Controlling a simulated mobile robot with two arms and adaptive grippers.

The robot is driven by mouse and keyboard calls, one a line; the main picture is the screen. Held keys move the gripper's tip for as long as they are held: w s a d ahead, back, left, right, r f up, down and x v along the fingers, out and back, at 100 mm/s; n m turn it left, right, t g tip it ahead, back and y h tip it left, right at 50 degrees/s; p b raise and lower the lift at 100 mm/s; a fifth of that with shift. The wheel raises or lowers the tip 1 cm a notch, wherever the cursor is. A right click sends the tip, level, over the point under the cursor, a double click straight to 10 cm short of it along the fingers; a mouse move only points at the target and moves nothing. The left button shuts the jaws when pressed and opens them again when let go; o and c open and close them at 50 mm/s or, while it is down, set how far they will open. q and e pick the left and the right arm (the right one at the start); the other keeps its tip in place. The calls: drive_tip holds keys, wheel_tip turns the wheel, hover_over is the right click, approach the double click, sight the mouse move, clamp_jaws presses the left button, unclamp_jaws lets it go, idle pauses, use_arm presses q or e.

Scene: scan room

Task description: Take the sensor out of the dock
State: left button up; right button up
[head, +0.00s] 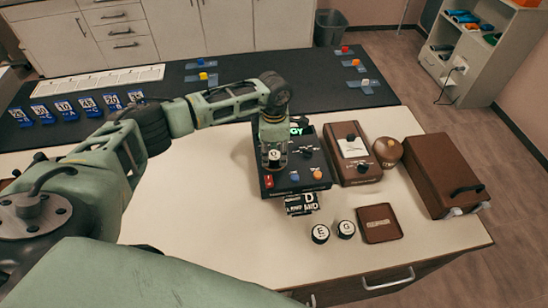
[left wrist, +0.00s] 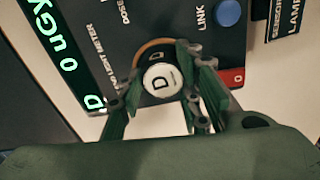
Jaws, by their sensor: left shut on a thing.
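A round sensor with a white top marked D (left wrist: 161,80) sits between my left gripper's fingers in the left wrist view. An orange-brown ring curves beside it on the dark meter (left wrist: 140,22), whose green display shows at its left. In the head view the dark meter (head: 314,178) stands on the table under my left gripper (head: 273,158). The gripper is shut on the D sensor, one finger on each side. Whether the sensor is still seated or slightly lifted cannot be told. My right gripper is not in view.
Two round pieces, E (head: 320,233) and G (head: 346,229), stand in front of the meter beside a brown tray (head: 380,223). A brown device (head: 352,155), a round brown pot (head: 388,152) and a brown case (head: 440,175) stand right. The table's left part is clear.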

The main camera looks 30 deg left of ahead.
use_arm(q)
drive_tip(key=c, duration=0.4)
drive_tip(key=shift+r, duration=0.15)
